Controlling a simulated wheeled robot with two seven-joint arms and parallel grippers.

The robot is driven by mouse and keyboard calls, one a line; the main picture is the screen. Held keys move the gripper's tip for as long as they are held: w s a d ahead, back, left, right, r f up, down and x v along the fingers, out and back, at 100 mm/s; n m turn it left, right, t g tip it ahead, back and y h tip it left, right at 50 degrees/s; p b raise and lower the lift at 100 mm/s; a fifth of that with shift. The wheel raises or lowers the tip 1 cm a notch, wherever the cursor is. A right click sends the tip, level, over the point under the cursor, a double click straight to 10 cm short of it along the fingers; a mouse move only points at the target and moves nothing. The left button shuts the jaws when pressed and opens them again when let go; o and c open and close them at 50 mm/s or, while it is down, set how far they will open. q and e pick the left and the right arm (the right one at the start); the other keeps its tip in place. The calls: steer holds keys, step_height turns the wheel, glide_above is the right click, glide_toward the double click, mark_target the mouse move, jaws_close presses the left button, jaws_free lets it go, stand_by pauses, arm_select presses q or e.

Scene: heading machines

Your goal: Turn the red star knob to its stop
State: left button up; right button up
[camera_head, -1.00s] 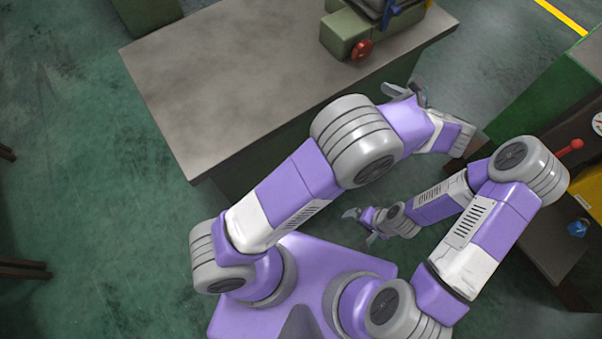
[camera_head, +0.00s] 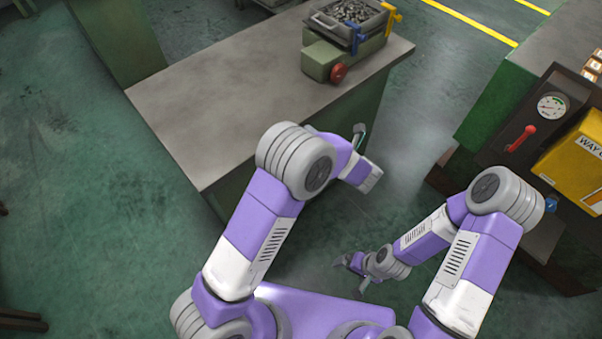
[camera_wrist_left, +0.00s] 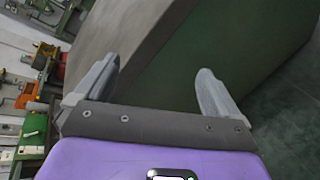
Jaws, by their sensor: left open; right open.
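The red star knob (camera_head: 338,73) sits on the front of a green block fixture (camera_head: 322,57) at the right end of the grey-topped bench. My left gripper (camera_head: 358,136) shows small in the head view, below and apart from the knob, beside the bench's near edge. In the left wrist view its two grey fingers (camera_wrist_left: 157,88) are spread with nothing between them, facing the bench's green side. The knob does not show there. My right gripper (camera_head: 352,275) is open and empty, low over the floor near my base.
The fixture carries a tray of small metal parts (camera_head: 352,12), a blue handle (camera_head: 355,39) and a yellow handle (camera_head: 393,15). The bench top (camera_head: 230,90) is otherwise bare. At right stands a machine with a gauge (camera_head: 552,106), red lever (camera_head: 522,138) and yellow box (camera_head: 575,160).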

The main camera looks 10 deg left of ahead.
arm_select(q)
steer(key=s+a+f+m+h+p, duration=0.1)
steer(key=s+a+f+m+h, duration=0.1)
steer(key=f+m, duration=0.3)
steer(key=s+a+f+m+g+h+p, duration=0.1)
steer(key=s+a+f+m+h, duration=0.1)
steer(key=f+m, duration=0.3)
steer(key=shift+a+f+m+h, duration=0.3)
steer(key=shift+m+h, duration=0.6)
steer(key=shift+m, duration=0.8)
steer(key=shift+f, duration=0.1)
